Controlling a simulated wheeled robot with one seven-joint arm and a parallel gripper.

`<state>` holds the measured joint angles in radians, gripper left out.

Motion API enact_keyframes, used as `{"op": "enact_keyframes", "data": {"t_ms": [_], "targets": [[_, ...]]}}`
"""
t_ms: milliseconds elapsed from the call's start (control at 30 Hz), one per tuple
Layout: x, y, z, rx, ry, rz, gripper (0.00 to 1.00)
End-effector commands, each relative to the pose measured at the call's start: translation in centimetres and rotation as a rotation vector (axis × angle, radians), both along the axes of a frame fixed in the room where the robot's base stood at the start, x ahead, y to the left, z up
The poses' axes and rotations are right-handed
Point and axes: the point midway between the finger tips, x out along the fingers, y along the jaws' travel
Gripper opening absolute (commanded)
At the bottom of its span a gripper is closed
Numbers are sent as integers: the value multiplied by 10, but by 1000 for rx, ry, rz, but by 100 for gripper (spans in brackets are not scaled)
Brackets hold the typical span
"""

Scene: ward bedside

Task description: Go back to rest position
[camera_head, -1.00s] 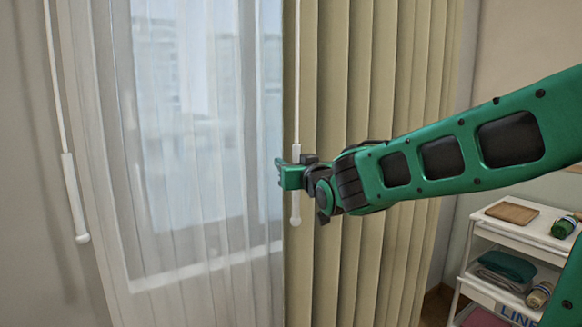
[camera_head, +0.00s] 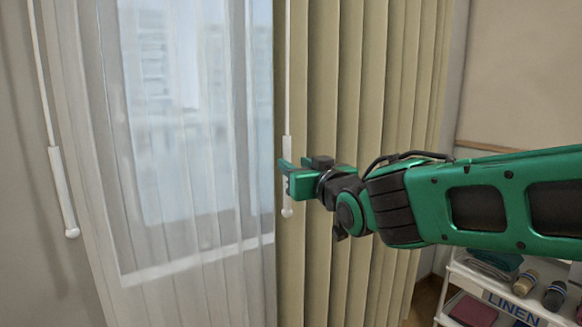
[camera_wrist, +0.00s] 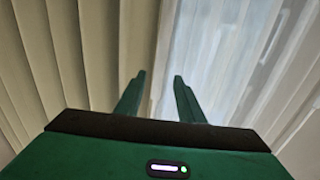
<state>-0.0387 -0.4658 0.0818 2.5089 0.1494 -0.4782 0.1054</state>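My gripper (camera_head: 286,180) is at the middle of the head view, in front of the edge where the beige curtain meets the sheer one. A white curtain wand (camera_head: 288,110) hangs at this edge, and its lower end shows below my gripper. My gripper overlaps the wand in the picture; I cannot tell whether they touch. In the wrist view, the two green fingers (camera_wrist: 158,82) stand apart, with no object visible gripped between them. My green arm reaches in from the right side.
The beige curtain (camera_head: 355,80) hangs behind my arm, and the sheer curtain (camera_head: 190,180) covers the window at left. A second white wand (camera_head: 62,190) hangs at far left.

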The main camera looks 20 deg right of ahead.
Motion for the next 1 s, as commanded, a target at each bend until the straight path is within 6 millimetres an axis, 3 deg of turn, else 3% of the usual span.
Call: {"op": "enact_keyframes", "data": {"t_ms": [433,567,667,767,867,1000], "targets": [[0,0,0,0,1,-1,35],[-1,-11,-12,2,46,-23,35],[-6,-33,-40,8,153,-71,35],[-20,-65,-81,25,318,-140,35],[-46,-95,-125,58,500,-210,35],[-96,-127,-180,120,754,-291,35]]}}
